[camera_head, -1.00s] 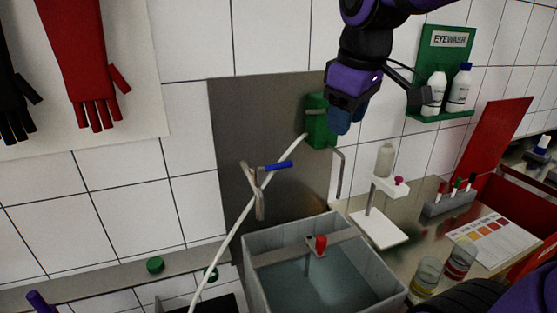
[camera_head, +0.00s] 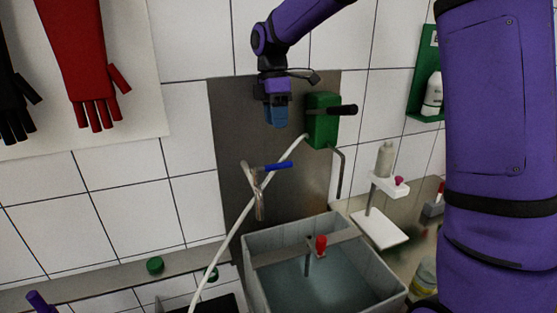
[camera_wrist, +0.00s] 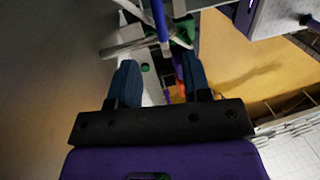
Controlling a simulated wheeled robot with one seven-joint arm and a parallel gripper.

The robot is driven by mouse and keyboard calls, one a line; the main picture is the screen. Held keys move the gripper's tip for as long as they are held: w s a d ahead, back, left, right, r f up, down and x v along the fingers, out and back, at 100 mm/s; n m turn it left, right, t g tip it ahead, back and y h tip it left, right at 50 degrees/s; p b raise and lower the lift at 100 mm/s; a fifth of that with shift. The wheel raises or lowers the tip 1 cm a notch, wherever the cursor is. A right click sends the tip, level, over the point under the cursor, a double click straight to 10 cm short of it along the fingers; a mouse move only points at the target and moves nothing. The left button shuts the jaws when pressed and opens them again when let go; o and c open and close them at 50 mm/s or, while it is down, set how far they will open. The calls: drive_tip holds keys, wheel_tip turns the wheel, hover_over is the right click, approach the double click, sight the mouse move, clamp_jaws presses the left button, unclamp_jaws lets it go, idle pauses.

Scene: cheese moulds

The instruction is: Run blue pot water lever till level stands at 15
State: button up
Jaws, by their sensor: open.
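A blue lever (camera_head: 279,166) sticks out to the right from a metal tap (camera_head: 258,192) on the steel wall panel. Below and right of it stands a grey tank (camera_head: 258,284) with bluish water (camera_head: 325,290) and a red-topped level marker (camera_head: 320,243) on a crossbar. I cannot read a level. My gripper (camera_head: 277,118) points down, open and empty, above the blue lever and apart from it in the head view. In the wrist view, the blue lever (camera_wrist: 159,20) shows beyond and between the open fingers of my gripper (camera_wrist: 158,80).
A green box (camera_head: 322,128) with a black-handled lever (camera_head: 346,110) and a bent pipe (camera_head: 342,170) is right of the tap. A white hose (camera_head: 238,222) runs diagonally by the tap. A stand (camera_head: 379,228) with a bottle is farther right.

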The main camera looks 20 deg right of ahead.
drive_tip(key=f, duration=0.3)
drive_tip(key=s+f, duration=0.1)
drive_tip(key=f, duration=0.3)
drive_tip(key=s+f, duration=0.1)
drive_tip(key=f, duration=0.2)
drive_tip(key=shift+f, duration=0.35)
clamp_jaws()
